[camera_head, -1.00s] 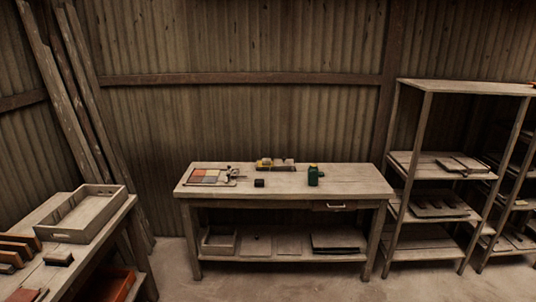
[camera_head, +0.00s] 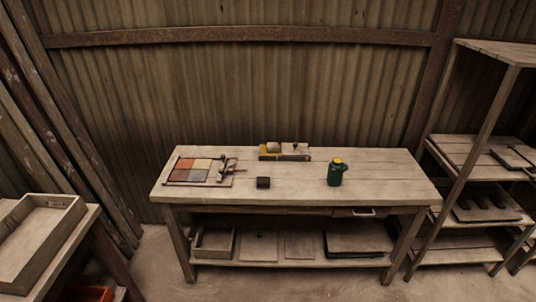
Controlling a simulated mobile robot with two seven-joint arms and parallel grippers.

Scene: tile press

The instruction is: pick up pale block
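A pale block (camera_head: 289,147) sits in or on a dark, yellow-marked holder (camera_head: 285,157) at the back middle of the workbench (camera_head: 375,165). Other small blocks stand beside it there; they are too small to tell apart well. A small dark block (camera_head: 263,183) lies at the bench's front middle. Neither of my grippers is in view.
A green bottle with a yellow top (camera_head: 335,171) stands right of the bench's middle. A wooden tray (camera_head: 45,235) rests on a table at left. Shelves (camera_head: 490,150) stand at right. Floor in front of the bench is clear.

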